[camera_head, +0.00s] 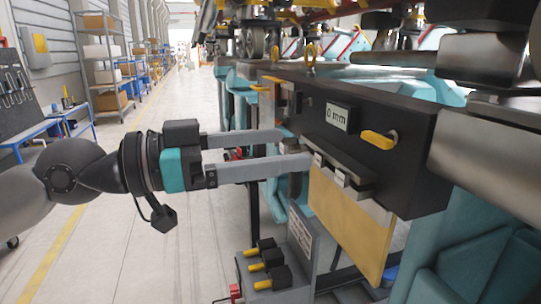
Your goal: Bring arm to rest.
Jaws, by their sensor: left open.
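My left gripper (298,151) reaches in from the left. Its two long grey fingers are parallel and spread apart. The fingertips are at the near left edge of a dark box-shaped unit, close to a small ledge there. Nothing clear shows held between the fingers, though the area at the tips is partly hidden. The dark unit (418,150) carries a small display reading "0 mm" (339,117) and a yellow handle (377,140). A tan plate (345,215) hangs below its front ledge. My right gripper is not in view.
Below stands a grey block (275,290) with several black, yellow-tipped pieces (267,260). Teal machine structure (480,262) and coaster parts fill the right side. At the left are a blue workbench (50,125) and shelves (104,65). The pale floor (190,240) between is clear.

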